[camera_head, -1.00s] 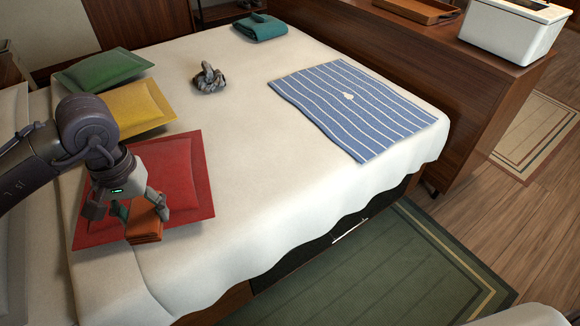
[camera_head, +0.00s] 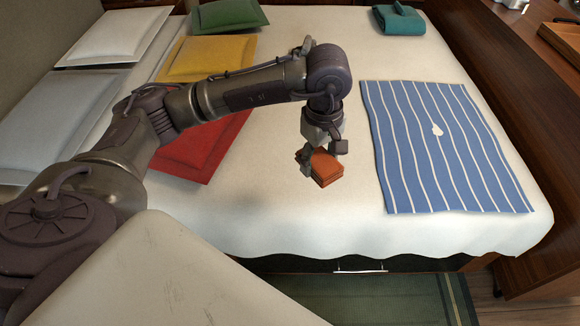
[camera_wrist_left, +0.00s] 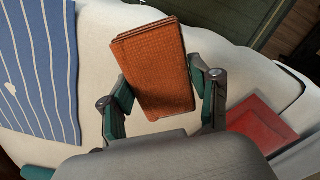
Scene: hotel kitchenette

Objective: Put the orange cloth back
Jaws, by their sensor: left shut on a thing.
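The folded orange cloth (camera_head: 325,168) is held in my left gripper (camera_head: 322,160) over the front part of the white bed, left of the blue striped mat. In the left wrist view the cloth (camera_wrist_left: 156,70) sits between the two fingers of the left gripper (camera_wrist_left: 162,95), and they are closed on its sides. White bedding shows beneath and around it. The exact height of the cloth above the bed is hard to tell. My right gripper is not in view.
A blue striped mat (camera_head: 440,145) lies on the bed (camera_head: 300,225) to the right. Red (camera_head: 200,150), yellow (camera_head: 205,58) and green (camera_head: 228,14) cushions lie left. A folded teal cloth (camera_head: 399,20) lies at the back. White bedding between cushions and mat is clear.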

